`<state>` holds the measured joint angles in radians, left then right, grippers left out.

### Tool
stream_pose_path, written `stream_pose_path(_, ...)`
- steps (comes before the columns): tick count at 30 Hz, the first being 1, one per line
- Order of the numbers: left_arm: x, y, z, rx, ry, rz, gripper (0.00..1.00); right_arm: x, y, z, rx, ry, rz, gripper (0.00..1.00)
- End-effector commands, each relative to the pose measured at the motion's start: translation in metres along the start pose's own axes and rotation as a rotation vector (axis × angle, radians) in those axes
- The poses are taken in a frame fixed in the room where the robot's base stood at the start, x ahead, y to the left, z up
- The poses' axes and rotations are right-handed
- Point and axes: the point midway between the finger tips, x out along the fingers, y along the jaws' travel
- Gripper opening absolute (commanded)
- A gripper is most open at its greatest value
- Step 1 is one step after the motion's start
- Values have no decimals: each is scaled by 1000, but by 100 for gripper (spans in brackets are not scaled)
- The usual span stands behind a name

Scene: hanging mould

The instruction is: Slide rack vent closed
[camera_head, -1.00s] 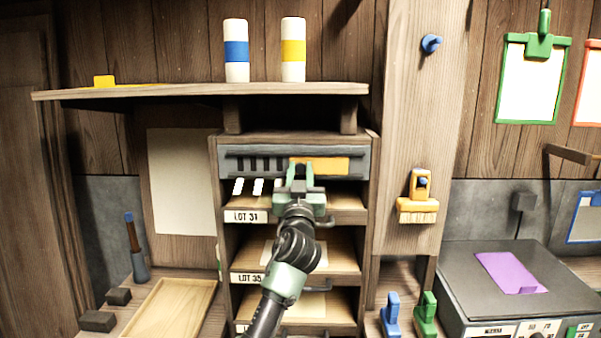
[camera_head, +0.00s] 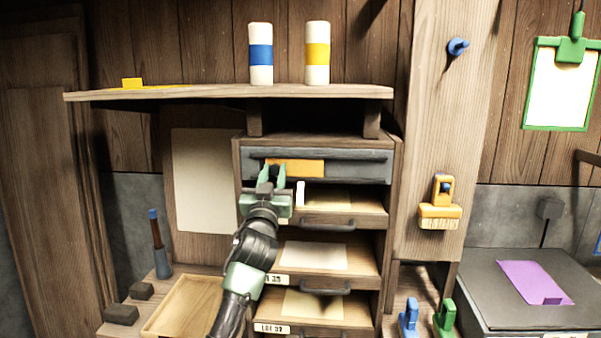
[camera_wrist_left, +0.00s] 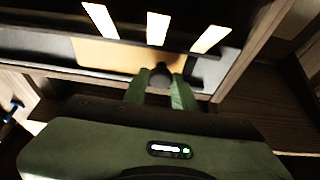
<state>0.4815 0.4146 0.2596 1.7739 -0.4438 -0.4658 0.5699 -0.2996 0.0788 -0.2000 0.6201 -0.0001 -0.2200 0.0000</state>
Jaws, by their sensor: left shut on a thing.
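The rack vent (camera_head: 352,168) is a grey panel across the top of the wooden rack, with a yellow-orange slide plate (camera_head: 302,168) now in its left part. No dark slots show in the panel in the head view. My left gripper (camera_head: 272,178) is at the plate's left end, its fingers pointing up to the panel. In the left wrist view the fingers (camera_wrist_left: 162,84) are shut on a small dark knob (camera_wrist_left: 161,74) in front of the yellow plate (camera_wrist_left: 112,55). The gripper hides part of the panel's lower left. My right gripper is not in view.
Bright white strips (camera_wrist_left: 157,28) show beyond the panel in the left wrist view. Below the vent are shelves with papers and handles (camera_head: 328,224). A wooden tray (camera_head: 190,303) lies at lower left. A shelf board (camera_head: 220,92) with two banded cylinders is above.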

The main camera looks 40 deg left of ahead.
Motion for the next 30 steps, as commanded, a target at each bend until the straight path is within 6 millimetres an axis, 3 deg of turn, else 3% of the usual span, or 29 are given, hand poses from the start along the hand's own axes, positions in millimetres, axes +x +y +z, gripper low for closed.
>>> stream_pose_path(3,0,-20,1,3,-3,-1,0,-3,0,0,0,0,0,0)
stream_pose_path(7,0,-32,1,1,-4,-1,0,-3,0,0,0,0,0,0)
stream_pose_path(20,0,-38,1,1,-3,-3,0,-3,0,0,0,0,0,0)
stream_pose_path(21,0,-38,1,1,-3,-3,38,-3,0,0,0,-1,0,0)
stream_pose_path(22,0,-38,1,1,-3,-3,46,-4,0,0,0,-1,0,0)
stream_pose_path(30,0,-36,1,0,-2,-1,47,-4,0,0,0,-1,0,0)
